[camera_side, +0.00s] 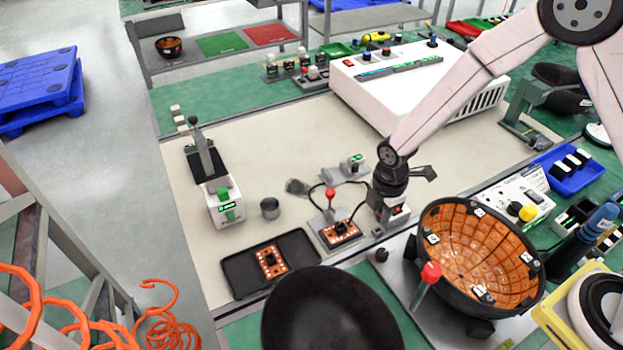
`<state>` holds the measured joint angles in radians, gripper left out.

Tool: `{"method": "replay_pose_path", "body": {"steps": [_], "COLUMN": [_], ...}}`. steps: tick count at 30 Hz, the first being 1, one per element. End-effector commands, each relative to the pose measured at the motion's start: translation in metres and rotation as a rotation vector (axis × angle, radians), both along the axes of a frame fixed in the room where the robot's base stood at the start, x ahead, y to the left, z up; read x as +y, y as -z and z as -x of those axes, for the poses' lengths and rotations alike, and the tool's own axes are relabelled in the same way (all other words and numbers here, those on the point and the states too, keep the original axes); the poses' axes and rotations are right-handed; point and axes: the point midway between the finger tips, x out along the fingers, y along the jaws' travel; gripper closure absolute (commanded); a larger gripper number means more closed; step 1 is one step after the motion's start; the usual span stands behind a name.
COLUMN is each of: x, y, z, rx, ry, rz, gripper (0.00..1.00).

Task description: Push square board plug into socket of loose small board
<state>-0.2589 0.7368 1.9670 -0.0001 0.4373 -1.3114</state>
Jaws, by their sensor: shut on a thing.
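A small orange board (270,263) with a dark part at its middle lies on a black tray (238,280) at the front left of the bench. Another orange board (340,231) sits in a grey fixture with a red-knobbed lever (330,195), and thin dark cables curve around it. I cannot tell which is the square board. My gripper (388,226) points down just right of the fixture, low over the bench. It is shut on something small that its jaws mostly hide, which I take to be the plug. The socket is too small to make out.
A dark bowl lined with orange boards (475,250) stands close right of my gripper, with a red-knobbed lever (430,272) before it. A black bowl shape (330,310) fills the front. A white box (415,85) stands behind. The left bench is mostly clear around a small metal cup (270,208).

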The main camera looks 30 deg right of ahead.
Motion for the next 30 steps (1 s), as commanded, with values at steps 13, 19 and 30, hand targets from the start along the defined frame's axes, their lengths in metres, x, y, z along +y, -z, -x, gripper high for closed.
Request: {"method": "replay_pose_path", "body": {"steps": [13,19,30], "x": [0.0,0.0,0.0], "y": [-0.013,-0.018,-0.025], "z": [0.0,0.0,0.0], "rx": [-0.001,0.0,0.0], "ry": [0.0,0.0,0.0], "rz": [0.0,0.0,0.0], "gripper": [1.0,1.0,1.0]}}
